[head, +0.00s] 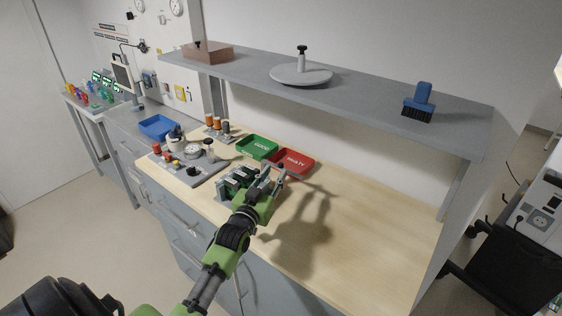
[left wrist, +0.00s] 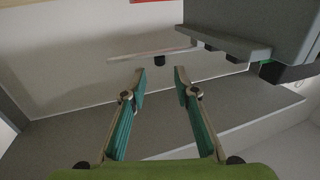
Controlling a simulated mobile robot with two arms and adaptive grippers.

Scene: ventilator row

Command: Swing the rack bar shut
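The rack (head: 238,181) with green boards stands on the wooden bench top, partly hidden behind my left gripper. My left gripper (head: 277,175) is over the bench at the right side of the rack. In the left wrist view its two teal-padded fingers (left wrist: 160,82) are apart with nothing between them. The head view is too small to tell how far the bar is swung. My right gripper is not in view.
A green tray (head: 257,147) and a red tray (head: 293,162) sit behind the rack. A grey fixture board (head: 188,168) with knobs lies left of it. A grey shelf (head: 350,90) hangs above the bench. The bench's right part (head: 370,220) is clear.

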